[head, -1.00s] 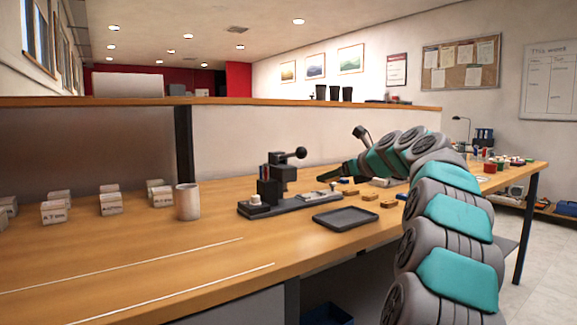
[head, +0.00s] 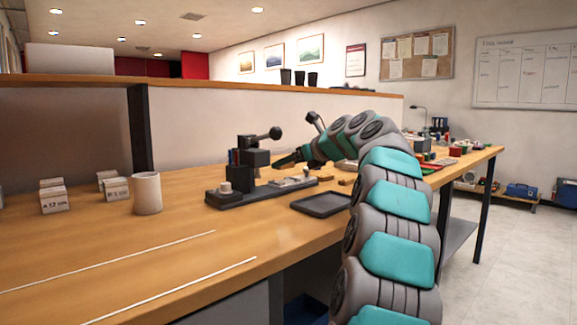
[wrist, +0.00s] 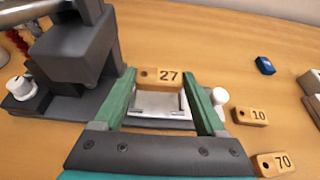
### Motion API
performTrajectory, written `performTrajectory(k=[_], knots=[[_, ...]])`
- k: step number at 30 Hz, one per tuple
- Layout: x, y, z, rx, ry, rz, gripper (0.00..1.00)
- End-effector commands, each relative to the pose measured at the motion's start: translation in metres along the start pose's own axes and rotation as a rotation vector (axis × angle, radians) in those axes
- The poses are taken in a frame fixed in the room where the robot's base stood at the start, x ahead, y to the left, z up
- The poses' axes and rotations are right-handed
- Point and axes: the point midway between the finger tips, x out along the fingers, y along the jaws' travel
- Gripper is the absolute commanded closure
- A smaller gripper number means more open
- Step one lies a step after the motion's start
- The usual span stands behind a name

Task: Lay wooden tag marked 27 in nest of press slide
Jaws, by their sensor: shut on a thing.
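My gripper (wrist: 160,80) is shut on the wooden tag marked 27 (wrist: 168,77), which sits between the green fingertips with its number facing up. In the wrist view the press slide's pale metal nest (wrist: 158,104) shows between the fingers, just on the near side of the tag. The nest looks empty. The dark press (wrist: 75,50) stands to the left of the fingers. In the head view my gripper (head: 288,160) is just right of the press (head: 247,165), above its base. The held tag cannot be made out there.
Wooden tags marked 10 (wrist: 249,116) and 70 (wrist: 273,164) lie right of the slide. A white knob (wrist: 218,96) is close to the right finger. A blue block (wrist: 265,65) lies farther back. A dark tray (head: 322,204) and a pale cup (head: 147,193) stand on the bench.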

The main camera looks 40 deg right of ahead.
Motion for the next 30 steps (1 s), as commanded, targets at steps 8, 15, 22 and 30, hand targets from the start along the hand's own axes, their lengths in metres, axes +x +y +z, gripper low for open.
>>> performTrajectory(k=[8, 15, 22, 30], knots=[[0.004, -0.001, -0.011, 0.0, -0.004, -0.003, 0.87], [0.007, 0.0, -0.017, 0.003, -0.002, 0.001, 0.87], [0.01, 0.0, -0.025, 0.001, -0.001, 0.0, 0.87], [0.011, 0.0, -0.026, 0.0, -0.002, -0.001, 0.87]])
